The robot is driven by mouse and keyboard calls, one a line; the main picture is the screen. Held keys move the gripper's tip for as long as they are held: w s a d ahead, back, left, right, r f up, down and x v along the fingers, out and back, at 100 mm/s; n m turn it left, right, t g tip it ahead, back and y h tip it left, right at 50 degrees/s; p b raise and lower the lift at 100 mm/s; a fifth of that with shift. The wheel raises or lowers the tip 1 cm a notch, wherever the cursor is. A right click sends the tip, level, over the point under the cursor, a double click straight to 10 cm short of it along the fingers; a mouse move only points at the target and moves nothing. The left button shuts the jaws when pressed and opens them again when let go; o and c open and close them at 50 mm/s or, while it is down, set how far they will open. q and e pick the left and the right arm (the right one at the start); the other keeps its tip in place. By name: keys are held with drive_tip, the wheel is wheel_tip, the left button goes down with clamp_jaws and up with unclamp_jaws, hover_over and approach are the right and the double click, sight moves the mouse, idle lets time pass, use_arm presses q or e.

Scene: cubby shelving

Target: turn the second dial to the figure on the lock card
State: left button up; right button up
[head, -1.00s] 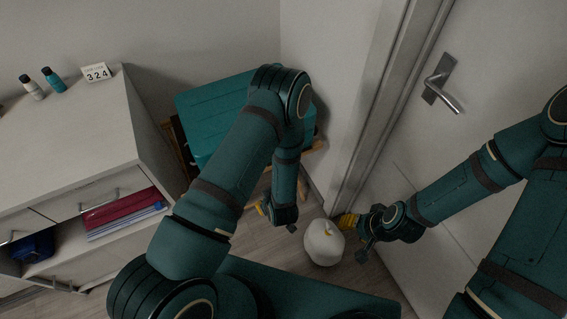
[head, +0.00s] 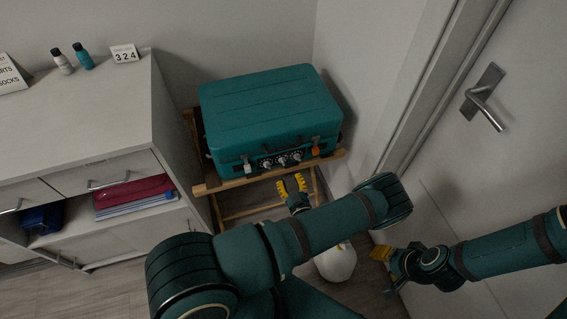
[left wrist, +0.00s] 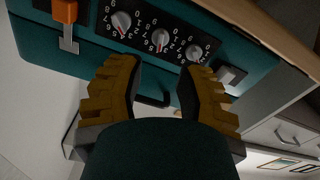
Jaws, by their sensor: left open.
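The teal suitcase (head: 270,105) lies on a wooden rack, its row of three dials facing me. The second dial (head: 281,161) is the middle one; it also shows in the left wrist view (left wrist: 159,40). It has a grey knob with a red mark; I cannot surely read the figure it points to.
The other dials (left wrist: 121,20) (left wrist: 197,50) flank the middle one closely. An orange latch (head: 315,150) and a pale latch (head: 247,166) sit at the suitcase front. The wooden rack (head: 215,186) juts below. A white rounded object (head: 337,264) stands on the floor; the door (head: 470,170) is at right.

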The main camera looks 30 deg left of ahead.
sight(283, 161)
use_arm(q)
drive_tip(key=b+x, duration=0.1)
drive_tip(key=x, duration=0.7)
drive_tip(key=shift+w+a, duration=0.1)
drive_tip(key=shift+w, duration=0.05)
clamp_jaws()
